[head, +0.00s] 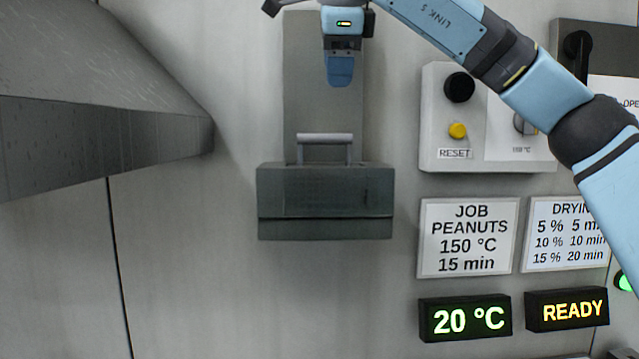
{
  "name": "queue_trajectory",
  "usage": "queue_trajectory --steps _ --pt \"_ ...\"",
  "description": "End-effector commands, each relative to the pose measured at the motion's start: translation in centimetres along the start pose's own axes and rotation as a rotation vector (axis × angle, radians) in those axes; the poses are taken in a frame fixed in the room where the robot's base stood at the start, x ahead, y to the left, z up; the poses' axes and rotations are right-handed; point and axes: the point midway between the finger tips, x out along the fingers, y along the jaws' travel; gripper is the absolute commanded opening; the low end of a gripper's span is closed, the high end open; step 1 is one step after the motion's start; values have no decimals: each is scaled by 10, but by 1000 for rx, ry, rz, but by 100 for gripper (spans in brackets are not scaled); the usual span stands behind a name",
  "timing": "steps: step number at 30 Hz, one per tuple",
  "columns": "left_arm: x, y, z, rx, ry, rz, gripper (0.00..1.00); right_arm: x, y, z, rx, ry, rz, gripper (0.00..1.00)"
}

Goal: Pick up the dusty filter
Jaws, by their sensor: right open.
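A dark grey box (325,195) with a light bar handle (325,138) on top is mounted on the pale wall, in front of a grey vertical panel. It appears to be the filter; I cannot make out dust on it. My right gripper (340,76) points down in front of the panel, above the handle and apart from it. It is open and empty, with its fingers seen nearly edge-on. My left gripper is not in view.
A large grey sloped hood (95,120) juts in from the left. Right of the box are a control box (438,110) with black and yellow buttons, a job sign (468,237), a 20 °C display (465,317) and a READY display (567,310). The wall below the filter is clear.

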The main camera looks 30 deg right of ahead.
Motion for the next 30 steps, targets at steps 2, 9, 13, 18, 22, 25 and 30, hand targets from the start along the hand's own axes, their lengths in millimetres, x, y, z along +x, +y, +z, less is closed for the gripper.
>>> queue_trajectory --steps 2,9,13,18,22,25,30 --pt "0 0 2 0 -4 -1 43 12 0 0 0 5 3 53" --pt "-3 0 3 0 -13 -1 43 57 -1 -1 1 3 3 53" --pt "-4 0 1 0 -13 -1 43 75 -1 -1 1 2 2 53" --pt "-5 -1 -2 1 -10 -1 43 86 -1 -1 1 0 2 53" --pt "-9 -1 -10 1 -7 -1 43 101 -4 -2 2 1 4 53" --pt "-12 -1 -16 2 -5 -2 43 117 -4 -3 1 2 4 53" --pt "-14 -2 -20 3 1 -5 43 134 -4 -3 2 1 3 53"
